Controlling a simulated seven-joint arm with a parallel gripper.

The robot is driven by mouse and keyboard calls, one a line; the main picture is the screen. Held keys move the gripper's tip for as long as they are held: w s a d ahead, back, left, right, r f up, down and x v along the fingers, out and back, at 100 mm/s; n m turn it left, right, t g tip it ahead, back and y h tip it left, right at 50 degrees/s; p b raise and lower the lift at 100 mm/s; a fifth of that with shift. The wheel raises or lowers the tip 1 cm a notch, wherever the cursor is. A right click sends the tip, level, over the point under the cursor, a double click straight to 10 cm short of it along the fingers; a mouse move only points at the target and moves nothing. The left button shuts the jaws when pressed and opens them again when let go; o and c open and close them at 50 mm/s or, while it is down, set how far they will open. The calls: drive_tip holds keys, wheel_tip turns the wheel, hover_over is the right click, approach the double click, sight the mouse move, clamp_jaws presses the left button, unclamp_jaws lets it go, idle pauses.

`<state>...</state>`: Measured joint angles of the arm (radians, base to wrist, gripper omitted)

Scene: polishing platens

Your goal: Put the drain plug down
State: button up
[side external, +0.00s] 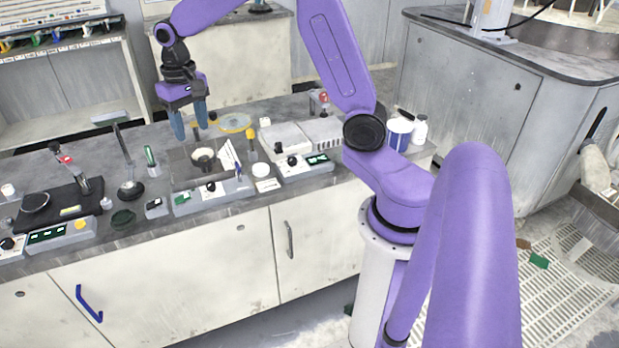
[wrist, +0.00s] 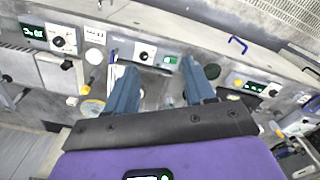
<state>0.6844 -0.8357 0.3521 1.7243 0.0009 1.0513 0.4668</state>
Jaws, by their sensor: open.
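My gripper (side external: 190,131) hangs over the bench with its two blue fingers spread. It is open, and I see nothing held between the fingers. In the wrist view my gripper (wrist: 158,66) spans a greyish area of the bench. Below it in the side view is a grey basin unit (side external: 182,172) with a dark, pale-topped round piece (side external: 204,158) in it. I cannot tell whether this piece is the drain plug; no other plug is clearly recognisable.
White cards (side external: 229,158) stand right of the basin. A control box (side external: 210,190) is in front. White boxes (side external: 285,138) stand further right. The bench is crowded.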

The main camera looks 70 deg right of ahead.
drive_tip(key=s+a+n, duration=0.5)
drive_tip(key=s+n, duration=0.1)
drive_tip(key=s, duration=0.5)
drive_tip(key=s+a+n, duration=0.5)
drive_tip(key=s, duration=0.7)
drive_tip(key=shift+s+r+n, duration=0.25)
drive_tip(key=shift+r+n, duration=0.1)
drive_tip(key=shift+n, duration=0.05)
drive_tip(key=shift+o, duration=0.4)
drive_tip(key=s+d+f+n, duration=0.1)
drive_tip(key=s+d+n, duration=0.1)
drive_tip(key=s+n, duration=0.2)
drive_tip(key=s, duration=0.3)
drive_tip(key=shift+s+f, duration=0.25)
drive_tip(key=shift+s, duration=0.15)
